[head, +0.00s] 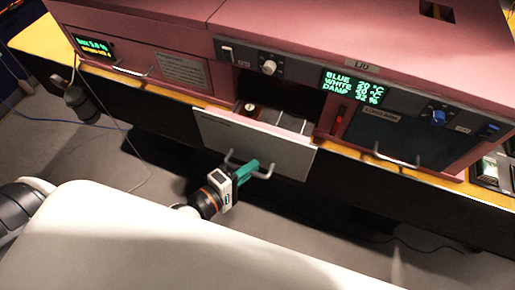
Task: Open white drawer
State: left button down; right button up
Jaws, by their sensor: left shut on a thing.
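The white drawer (215,131) stands pulled out from the pink machine, below a dark opening. Its front is tilted in the view, and several compartments show behind it. A metal bar handle (233,158) is on the lower part of its front. My left gripper (250,169), with green fingers, is shut on the handle. Part of the handle is hidden by the fingers. My right gripper is not in view.
The pink machine (330,38) fills the back, with switches, knobs and displays. A dark panel with a handle (397,157) is to the right. A dark hanging object (83,104) and cables are at the left.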

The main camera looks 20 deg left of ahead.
pick_arm(q)
jog(key=s+b, duration=0.1)
jog(key=s, duration=0.7)
jog(key=shift+a, duration=0.15)
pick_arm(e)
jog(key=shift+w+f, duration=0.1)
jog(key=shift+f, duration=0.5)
pick_arm(q)
jog(key=shift+s, duration=0.1)
jog(key=c, duration=1.5)
grip_release()
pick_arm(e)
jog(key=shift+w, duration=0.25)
